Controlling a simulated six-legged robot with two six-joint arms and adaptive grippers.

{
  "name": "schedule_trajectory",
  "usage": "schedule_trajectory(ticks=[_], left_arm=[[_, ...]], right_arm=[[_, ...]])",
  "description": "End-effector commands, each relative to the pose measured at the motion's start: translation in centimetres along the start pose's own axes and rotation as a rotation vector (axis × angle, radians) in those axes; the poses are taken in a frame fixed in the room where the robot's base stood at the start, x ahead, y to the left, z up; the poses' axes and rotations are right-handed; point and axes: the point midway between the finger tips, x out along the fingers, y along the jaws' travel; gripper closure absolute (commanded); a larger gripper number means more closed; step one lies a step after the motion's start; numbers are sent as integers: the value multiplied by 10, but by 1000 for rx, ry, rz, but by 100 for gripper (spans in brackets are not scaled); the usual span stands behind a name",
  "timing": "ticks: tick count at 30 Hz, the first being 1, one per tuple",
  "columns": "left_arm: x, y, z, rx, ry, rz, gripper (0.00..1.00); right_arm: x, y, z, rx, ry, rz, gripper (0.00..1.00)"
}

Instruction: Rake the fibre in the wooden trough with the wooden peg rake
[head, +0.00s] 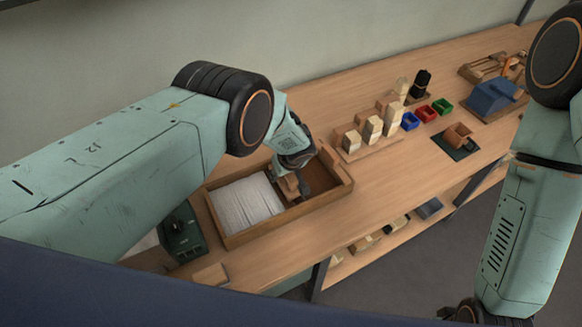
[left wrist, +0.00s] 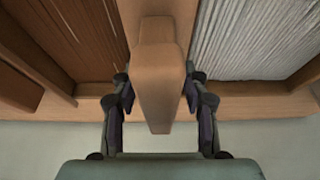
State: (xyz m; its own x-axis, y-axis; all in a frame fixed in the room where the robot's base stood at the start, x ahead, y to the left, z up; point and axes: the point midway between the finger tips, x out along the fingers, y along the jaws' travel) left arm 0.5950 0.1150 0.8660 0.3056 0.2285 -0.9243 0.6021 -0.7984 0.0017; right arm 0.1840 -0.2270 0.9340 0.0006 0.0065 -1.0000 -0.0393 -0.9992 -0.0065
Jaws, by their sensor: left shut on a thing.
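The wooden trough (head: 290,213) stands on the near left of the bench. White fibre (head: 243,205) lies in its left part in the head view and shows at right in the left wrist view (left wrist: 258,35). The trough's other part is brown inside. My left gripper (head: 294,183) is over the middle of the trough, shut on a wooden piece, the peg rake (left wrist: 155,70), between its two fingers. The rake's pegs are hidden, so I cannot tell whether they touch the fibre. My right gripper (head: 482,312) is at the bottom right, off the bench and partly cut off.
A dark green box (head: 182,235) stands left of the trough, with a small wood block (head: 210,276) in front. Several pale blocks (head: 373,130) stand behind, right of the trough. Red, blue and green bins (head: 426,113) are farther right.

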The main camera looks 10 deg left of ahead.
Motion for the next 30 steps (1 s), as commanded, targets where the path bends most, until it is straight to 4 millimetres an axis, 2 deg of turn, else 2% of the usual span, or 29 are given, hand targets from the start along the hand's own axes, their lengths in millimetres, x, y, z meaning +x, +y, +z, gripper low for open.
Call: schedule_trajectory(ticks=[5, 12, 30], left_arm=[[-2, -26, -2, 0, 0, -4, 92], [-1, -59, -1, 0, -2, -3, 92], [0, -124, -2, -1, 1, -5, 92]], right_arm=[[-8, 0, 0, 0, 1, 0, 60], [-8, 0, 0, 0, 1, 0, 60], [-11, 0, 0, 0, 1, 0, 60]])
